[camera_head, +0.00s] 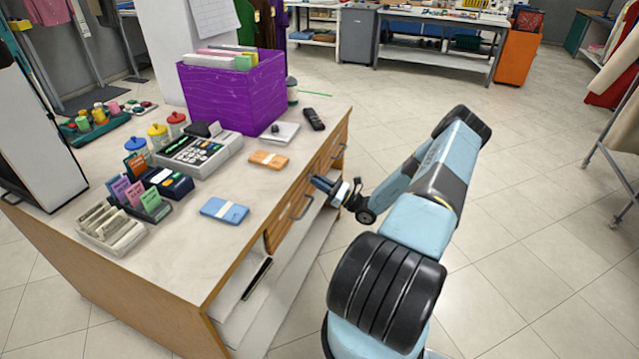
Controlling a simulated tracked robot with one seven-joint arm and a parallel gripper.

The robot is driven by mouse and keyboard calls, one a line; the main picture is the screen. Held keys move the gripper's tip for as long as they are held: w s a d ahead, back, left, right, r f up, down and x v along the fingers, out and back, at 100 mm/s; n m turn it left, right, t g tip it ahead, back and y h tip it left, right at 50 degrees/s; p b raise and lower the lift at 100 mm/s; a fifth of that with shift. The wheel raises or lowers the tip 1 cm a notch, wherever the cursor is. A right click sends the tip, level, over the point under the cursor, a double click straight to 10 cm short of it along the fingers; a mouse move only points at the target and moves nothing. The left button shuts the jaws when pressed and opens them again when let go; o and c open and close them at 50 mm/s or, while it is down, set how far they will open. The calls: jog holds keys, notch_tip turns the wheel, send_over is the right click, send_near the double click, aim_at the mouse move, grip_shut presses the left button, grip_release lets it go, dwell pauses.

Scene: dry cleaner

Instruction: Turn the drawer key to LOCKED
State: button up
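The counter (215,262) has wooden drawer fronts along its right side. A near wooden drawer (279,233) has a grey bar handle (303,207), and a farther one has a similar handle (338,151). My gripper (318,183) is at the drawer fronts, between these two handles, with the arm reaching in from the right. The fingertips are small and dark here, and I cannot tell if they touch the front or are open. No key or LOCKED marking can be made out; the gripper covers part of the drawer front.
On the counter top are a purple box (232,92) of folders, a cash register (198,152), an orange pad (268,160), a blue pad (224,210) and a black handset (313,119). The tiled floor (530,240) to the right is clear.

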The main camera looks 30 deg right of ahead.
jog(key=shift+o, duration=1.3)
jog(key=v, duration=1.3)
jog(key=shift+s+d+f, duration=0.2)
jog(key=shift+d+f, duration=0.05)
jog(key=shift+f, duration=0.05)
jog(key=a+r+n+g+h, duration=0.1)
jog(key=a+r+n+g, duration=0.5)
jog(key=r, duration=0.4)
jog(key=s+a+r+n+g+h, duration=0.1)
jog(key=a+r+n+g, duration=0.55)
jog(key=r, duration=0.45)
jog(key=a+r+n+g+h, duration=0.1)
jog(key=a+r+n+g, duration=0.5)
jog(key=r, duration=0.4)
jog(key=s+a+r+n+t+h, duration=0.3)
jog(key=s+a+r+n+h, duration=0.2)
jog(key=s+r, duration=0.5)
jog(key=s+a+r+n+t+h, duration=0.3)
jog(key=s+a+r+n+h, duration=0.1)
jog(key=s+r, duration=0.7)
jog(key=shift+s+a+r+n+h, duration=0.25)
jog(key=shift+s+a+n+h, duration=0.1)
jog(key=shift+s+a+h, duration=0.65)
